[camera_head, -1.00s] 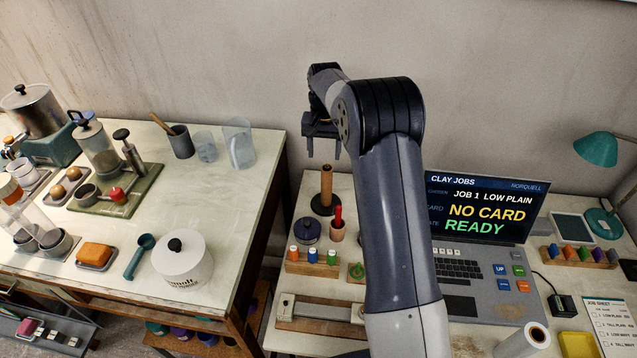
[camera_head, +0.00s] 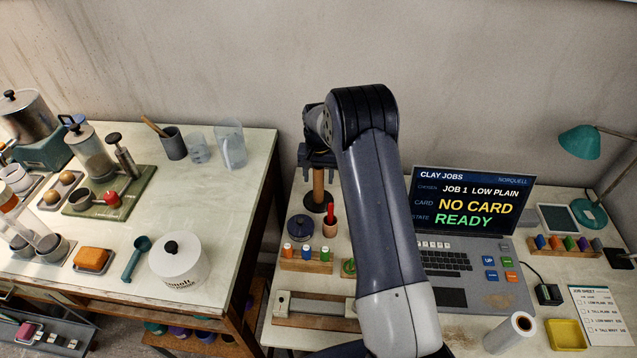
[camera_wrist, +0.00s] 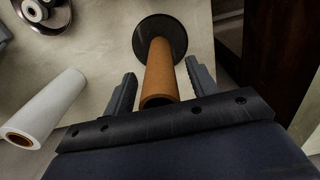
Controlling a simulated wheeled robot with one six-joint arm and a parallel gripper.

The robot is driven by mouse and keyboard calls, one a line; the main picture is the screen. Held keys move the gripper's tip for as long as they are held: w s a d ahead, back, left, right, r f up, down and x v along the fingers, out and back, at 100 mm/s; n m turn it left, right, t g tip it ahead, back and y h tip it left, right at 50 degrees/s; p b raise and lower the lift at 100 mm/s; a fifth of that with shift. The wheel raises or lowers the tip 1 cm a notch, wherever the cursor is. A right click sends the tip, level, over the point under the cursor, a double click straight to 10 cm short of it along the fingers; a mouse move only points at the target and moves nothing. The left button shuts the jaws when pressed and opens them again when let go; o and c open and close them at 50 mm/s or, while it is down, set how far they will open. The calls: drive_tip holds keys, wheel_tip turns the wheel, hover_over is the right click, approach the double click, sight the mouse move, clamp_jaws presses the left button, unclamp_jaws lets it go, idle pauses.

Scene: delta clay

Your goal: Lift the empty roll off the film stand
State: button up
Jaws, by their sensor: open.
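The empty roll (camera_head: 318,181) is a brown cardboard tube standing upright on the film stand, whose dark round base (camera_head: 313,207) rests at the table's back left. In the wrist view the brown tube (camera_wrist: 161,70) rises toward the camera from the dark disc base (camera_wrist: 150,30). My gripper (camera_wrist: 160,72) is open, with one finger on each side of the tube and a small gap showing on both sides. In the head view my gripper (camera_head: 318,160) is at the tube's upper end and hides its top.
A white roll with a brown core (camera_wrist: 45,105) stands left of the tube in the wrist view. Another white roll (camera_head: 510,332) is at front right. The laptop (camera_head: 470,215) is right of my arm.

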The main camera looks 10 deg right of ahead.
drive_tip(key=shift+c, duration=0.3)
drive_tip(key=c, duration=1)
drive_tip(key=shift+o, duration=0.2)
drive_tip(key=shift+r, duration=0.1)
